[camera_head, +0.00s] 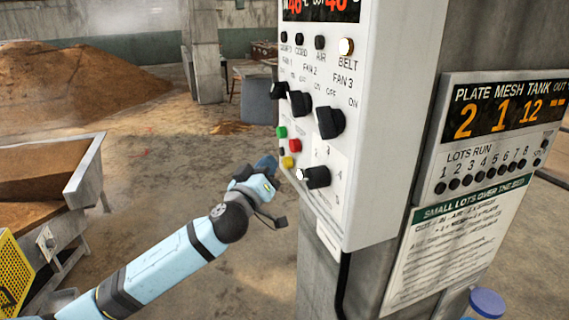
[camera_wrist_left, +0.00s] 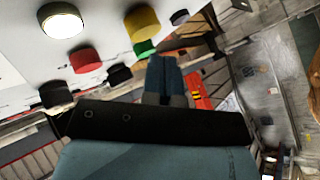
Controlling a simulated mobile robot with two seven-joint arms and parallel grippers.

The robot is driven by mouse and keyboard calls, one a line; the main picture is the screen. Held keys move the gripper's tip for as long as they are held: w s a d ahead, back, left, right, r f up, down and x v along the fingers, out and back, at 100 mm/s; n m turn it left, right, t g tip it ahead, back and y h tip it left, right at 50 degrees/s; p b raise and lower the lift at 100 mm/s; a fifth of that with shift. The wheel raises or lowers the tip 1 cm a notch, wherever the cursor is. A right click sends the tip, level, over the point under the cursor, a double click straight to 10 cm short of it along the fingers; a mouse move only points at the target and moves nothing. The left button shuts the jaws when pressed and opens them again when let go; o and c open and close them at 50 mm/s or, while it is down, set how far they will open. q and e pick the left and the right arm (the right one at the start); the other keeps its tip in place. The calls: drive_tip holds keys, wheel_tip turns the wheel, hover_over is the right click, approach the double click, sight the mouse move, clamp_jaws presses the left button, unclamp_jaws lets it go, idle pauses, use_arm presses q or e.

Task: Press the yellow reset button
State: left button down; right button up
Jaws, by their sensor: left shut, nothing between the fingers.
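The yellow reset button (camera_head: 288,162) is a small round button low on the left of the white control panel, below the red button (camera_head: 295,145) and green button (camera_head: 281,132). It also shows in the left wrist view (camera_wrist_left: 142,22), large and near the top. My left gripper (camera_head: 268,163) is shut and empty, just left of the yellow button in the head view. In the left wrist view its fingertips (camera_wrist_left: 163,75) point towards the panel's buttons, below the yellow one. A gap shows between the fingers and the button. My right gripper is out of view.
Several black knobs (camera_head: 330,122) stick out of the panel (camera_head: 370,160) above the buttons, and a black knob (camera_head: 316,177) sits to their lower right. A metal grain bin (camera_head: 88,170) stands at the left. Open floor lies behind my arm.

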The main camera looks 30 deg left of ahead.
use_arm(q)
drive_tip(key=shift+w+d, duration=0.1)
drive_tip(key=shift+w, duration=0.05)
idle(0.3)
drive_tip(key=shift+w+d, duration=0.2)
drive_tip(key=shift+w+d+b, duration=0.3)
drive_tip(key=shift+w, duration=0.05)
idle(0.8)
drive_tip(key=shift+s+a, duration=0.1)
idle(0.3)
drive_tip(key=shift+s+a, duration=0.5)
drive_tip(key=shift+s, duration=0.1)
drive_tip(key=shift+s+a+b, duration=0.5)
drive_tip(key=shift+s+a, duration=1.1)
drive_tip(key=shift+s, duration=0.3)
